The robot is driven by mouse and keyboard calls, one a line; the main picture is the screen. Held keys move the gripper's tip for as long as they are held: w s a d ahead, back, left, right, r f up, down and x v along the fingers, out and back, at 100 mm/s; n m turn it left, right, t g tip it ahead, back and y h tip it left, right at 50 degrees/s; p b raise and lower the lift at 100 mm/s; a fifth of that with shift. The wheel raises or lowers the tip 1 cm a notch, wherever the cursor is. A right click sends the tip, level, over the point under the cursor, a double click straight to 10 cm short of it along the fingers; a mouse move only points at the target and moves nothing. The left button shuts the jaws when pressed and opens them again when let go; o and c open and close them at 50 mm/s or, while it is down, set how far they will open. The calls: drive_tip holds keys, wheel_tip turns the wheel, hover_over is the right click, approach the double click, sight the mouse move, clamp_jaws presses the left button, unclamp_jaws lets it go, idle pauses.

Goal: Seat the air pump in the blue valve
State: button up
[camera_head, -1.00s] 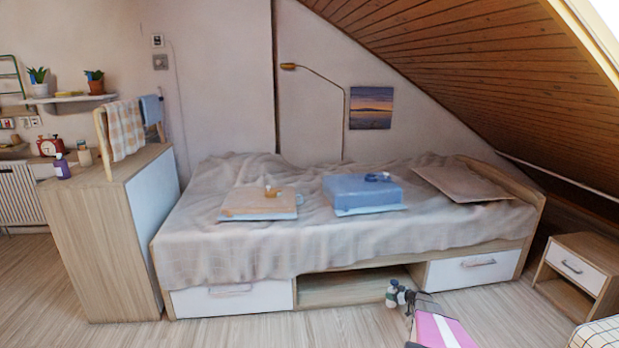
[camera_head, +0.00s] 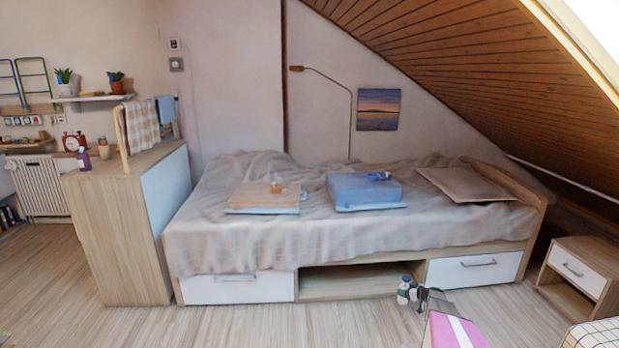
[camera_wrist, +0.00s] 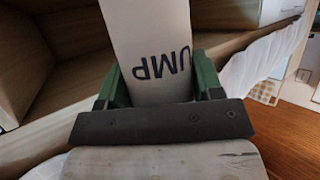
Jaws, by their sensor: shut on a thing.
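My gripper (camera_wrist: 160,85) has green fingers, shut on the air pump (camera_wrist: 150,35), a pale body with dark lettering reading "UMP" upside down. In the head view my gripper (camera_head: 413,290) is low in front of the bed, near the open bay under it, with the small whitish pump (camera_head: 403,292) at its end. The pump's far end is cut off in the wrist view. The blue block (camera_head: 350,193) lies on the bed, with a small dark blue valve (camera_head: 378,176) on top. An orange block (camera_head: 262,197) with a small orange fitting (camera_head: 277,187) lies to its left. My gripper is apart from both.
The bed (camera_head: 330,235) has a rumpled cover, a pillow (camera_head: 468,184) at right and drawers below. A tall cabinet (camera_head: 118,235) stands left, a nightstand (camera_head: 580,268) right. The sloped wooden ceiling (camera_head: 480,70) comes down over the bed's right end.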

drive_tip(key=a+r+m+t+h, duration=0.1)
drive_tip(key=a+r, duration=0.5)
drive_tip(key=r, duration=0.9)
drive_tip(key=w+a+r+m+h, duration=0.1)
drive_tip(key=a+r, duration=0.4)
drive_tip(key=r, duration=0.9)
drive_tip(key=a+r+m+t+h, duration=0.1)
drive_tip(key=a+r, duration=0.5)
drive_tip(key=r, duration=0.9)
drive_tip(key=s+a+r+m+h, duration=0.1)
drive_tip(key=s+a+r, duration=0.4)
drive_tip(key=r, duration=0.7)
drive_tip(key=s+a+r+m+t+h, duration=0.1)
drive_tip(key=s+a+r+m+h, duration=0.1)
drive_tip(key=r, duration=1)
drive_tip(key=s+a+r+m+h, duration=0.2)
drive_tip(key=s+a+r, duration=0.5)
drive_tip(key=r, duration=0.6)
drive_tip(key=shift+s+a+h, duration=0.3)
drive_tip(key=shift+s+h, duration=0.2)
drive_tip(key=shift+s, duration=0.55)
